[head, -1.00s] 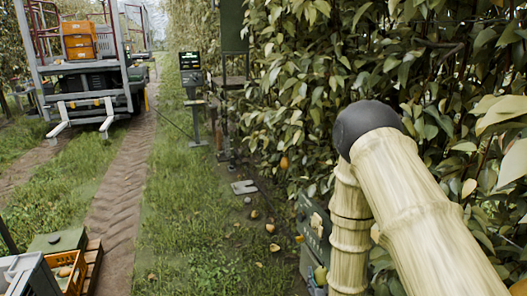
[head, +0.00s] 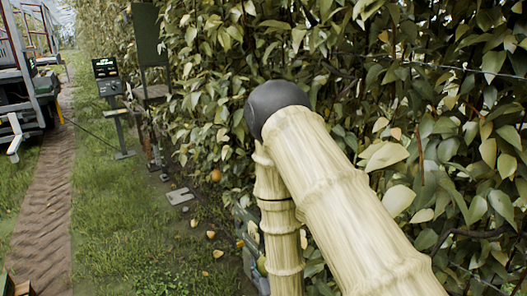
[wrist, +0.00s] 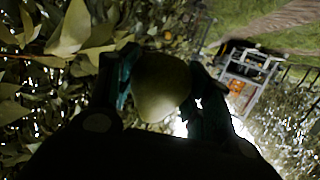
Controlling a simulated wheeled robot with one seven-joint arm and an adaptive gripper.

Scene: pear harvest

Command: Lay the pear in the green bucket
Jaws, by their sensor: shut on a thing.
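The pear (wrist: 162,88), dull yellow-green and rounded, sits between the dark fingers of my gripper (wrist: 165,65) in the wrist view. The fingers are shut on it from both sides. It is held up among leaves, and its far side is hidden. In the head view my pale arm reaches up at the hedge, and neither my gripper nor the held pear can be made out there. I cannot make out a green bucket in the current views.
A leafy hedge (head: 350,60) fills the right side. Fallen pears (head: 210,234) lie on the grass near a flat grey plate (head: 180,196). A screen on a stand (head: 107,75) and a vehicle (head: 20,80) stand further left. The grass strip (head: 115,220) is mostly open.

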